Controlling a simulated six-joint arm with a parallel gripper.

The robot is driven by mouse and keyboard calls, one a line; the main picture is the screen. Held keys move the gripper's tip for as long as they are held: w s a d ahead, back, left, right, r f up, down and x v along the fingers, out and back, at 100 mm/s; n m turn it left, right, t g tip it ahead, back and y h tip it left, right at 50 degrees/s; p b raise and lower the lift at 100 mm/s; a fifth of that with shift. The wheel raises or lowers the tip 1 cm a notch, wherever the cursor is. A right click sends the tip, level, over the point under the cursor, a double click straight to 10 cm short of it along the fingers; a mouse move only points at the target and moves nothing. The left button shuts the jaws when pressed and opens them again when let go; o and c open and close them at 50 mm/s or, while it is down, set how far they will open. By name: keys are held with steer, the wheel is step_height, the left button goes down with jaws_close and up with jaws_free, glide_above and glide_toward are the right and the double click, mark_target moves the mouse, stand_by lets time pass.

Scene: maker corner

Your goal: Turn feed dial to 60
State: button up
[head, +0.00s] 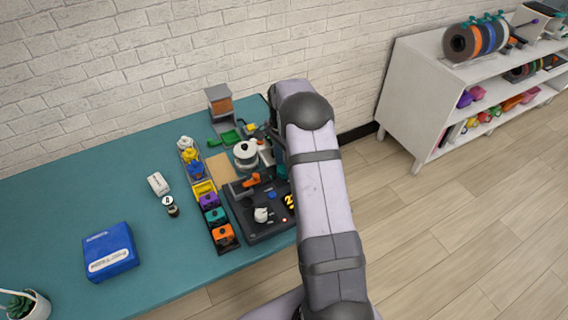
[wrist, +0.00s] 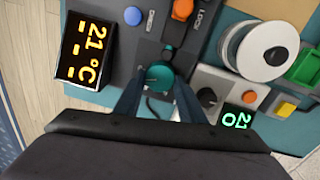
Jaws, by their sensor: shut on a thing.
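A teal dial (wrist: 158,76) stands on the dark control panel in the wrist view, with a dark bar reaching up from it. My gripper (wrist: 158,88) has its two fingers on either side of the teal dial and is shut on it. No feed label or scale value can be read at the dial. In the head view the dark machine (head: 262,226) stands on the teal table, and my arm hides the gripper and most of the dial area.
Beside the dial are an amber display (wrist: 86,48) reading 21°C, a blue button (wrist: 133,16), an orange knob (wrist: 182,9) near a LOCK label, a black knob (wrist: 207,97), a green display (wrist: 237,119) and a white spool (wrist: 262,55).

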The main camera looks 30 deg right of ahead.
steer(key=shift+d+m, duration=0.1)
steer(key=shift+m, duration=1.5)
steer(key=o, duration=1)
steer(key=shift+o, duration=0.2)
steer(key=shift+r, duration=0.15)
steer(key=shift+w+r+b, duration=0.2)
steer(key=shift+r+b, duration=0.6)
steer(key=shift+r, duration=2.8)
